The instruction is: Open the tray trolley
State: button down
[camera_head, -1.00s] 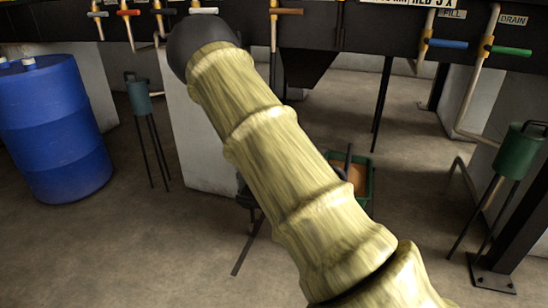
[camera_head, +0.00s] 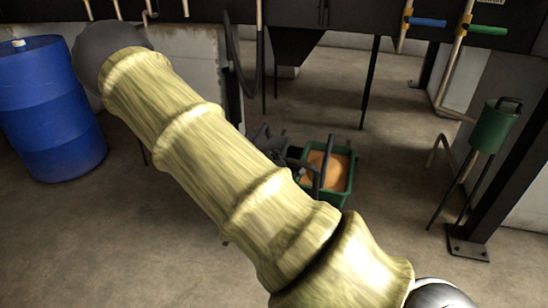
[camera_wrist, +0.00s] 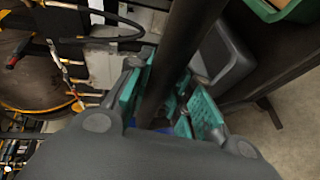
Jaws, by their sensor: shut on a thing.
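The tray trolley shows in the head view as a green tray (camera_head: 350,172) with orange-brown contents, low on the floor behind my arm. A dark upright bar (camera_head: 326,166) stands at its near left side. My gripper (camera_head: 288,156) is at this bar, partly hidden by my pale arm. In the wrist view, my gripper (camera_wrist: 166,105) has its teal-padded fingers on both sides of a dark bar (camera_wrist: 190,40) and is shut on it. A green tray edge (camera_wrist: 280,8) shows at the top right there. The trolley's lower parts are mostly hidden.
A blue drum (camera_head: 48,110) stands at the left. A green can on legs (camera_head: 495,125) and a dark post (camera_head: 505,150) stand at the right. Pipes with blue and green handles hang above. The floor right of the tray is clear.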

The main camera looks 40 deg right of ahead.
jog(key=shift+s+d+f, duration=0.1)
jog(key=shift+s, duration=0.05)
jog(key=c, duration=1.3)
grip_release()
jog(key=shift+o, duration=0.2)
jog(key=v, duration=0.7)
jog(key=shift+a, duration=0.25)
